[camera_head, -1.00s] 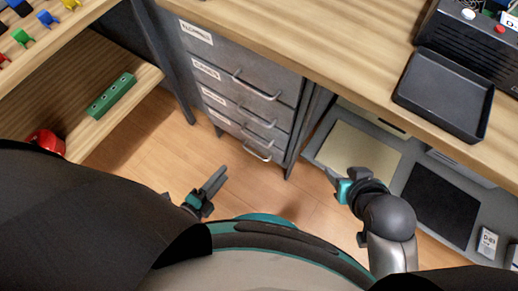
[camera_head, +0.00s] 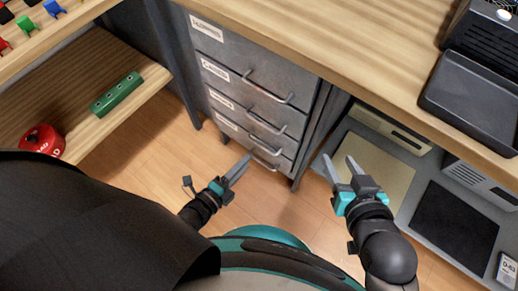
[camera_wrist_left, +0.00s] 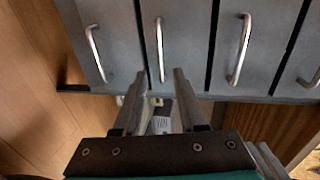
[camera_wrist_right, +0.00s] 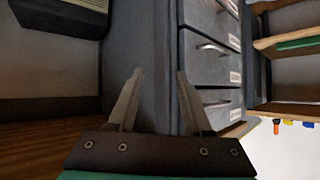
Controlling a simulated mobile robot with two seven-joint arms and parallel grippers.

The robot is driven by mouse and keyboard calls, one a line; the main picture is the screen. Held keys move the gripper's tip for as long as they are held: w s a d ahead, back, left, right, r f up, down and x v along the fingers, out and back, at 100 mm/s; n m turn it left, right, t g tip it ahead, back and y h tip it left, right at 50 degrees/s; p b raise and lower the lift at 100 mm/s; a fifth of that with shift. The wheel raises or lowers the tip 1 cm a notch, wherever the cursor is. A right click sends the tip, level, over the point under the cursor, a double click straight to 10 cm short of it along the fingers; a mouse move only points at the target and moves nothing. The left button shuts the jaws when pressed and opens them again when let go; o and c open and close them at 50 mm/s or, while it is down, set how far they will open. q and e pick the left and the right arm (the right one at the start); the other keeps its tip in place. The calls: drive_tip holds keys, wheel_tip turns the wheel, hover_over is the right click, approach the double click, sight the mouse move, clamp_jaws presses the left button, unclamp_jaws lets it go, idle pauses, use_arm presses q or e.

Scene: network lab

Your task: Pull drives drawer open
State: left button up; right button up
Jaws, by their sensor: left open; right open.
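A grey cabinet with several stacked drawers (camera_head: 262,62) stands under the wooden counter. Each drawer has a white label and a silver bar handle; all look shut. The label words are too blurred to tell which is the drives drawer. My left gripper (camera_head: 245,162) is open and empty, low in front of the cabinet. In the left wrist view, one drawer handle (camera_wrist_left: 160,48) lies ahead of the gap between its fingertips (camera_wrist_left: 160,76), apparently without contact. My right gripper (camera_head: 338,160) is open and empty, right of the cabinet; its wrist view shows the cabinet side and drawer fronts (camera_wrist_right: 205,72).
A black tray (camera_head: 470,100) sits on the counter (camera_head: 360,52). A lower grey shelf right of the cabinet holds a beige panel (camera_head: 375,170) and a black mat (camera_head: 450,225). A wooden shelf at left holds a green block (camera_head: 117,94) and a red roll (camera_head: 42,142). Floor before the drawers is clear.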

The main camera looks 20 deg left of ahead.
use_arm(q)
drive_tip(key=b+x, duration=0.2)
drive_tip(key=x, duration=0.6)
drive_tip(key=shift+b, duration=0.4)
use_arm(e)
drive_tip(key=shift+s+a+r+m+t+y, duration=0.15)
drive_tip(key=shift+a+r+t+y, duration=0.3)
drive_tip(key=shift+a+t, duration=0.35)
drive_tip(key=shift+s+a+r+m+t+y, duration=0.1)
drive_tip(key=shift+a+r+t+y, duration=0.35)
drive_tip(key=shift+t, duration=0.55)
drive_tip(key=shift+s+a+r+m+t+y, duration=0.15)
drive_tip(key=shift+a+r+t+y, duration=0.15)
drive_tip(key=shift+a+r+t, duration=0.5)
drive_tip(key=shift+d+f, duration=0.15)
drive_tip(key=shift+f, duration=0.05)
use_arm(q)
drive_tip(key=shift+c, duration=0.3)
clamp_jaws()
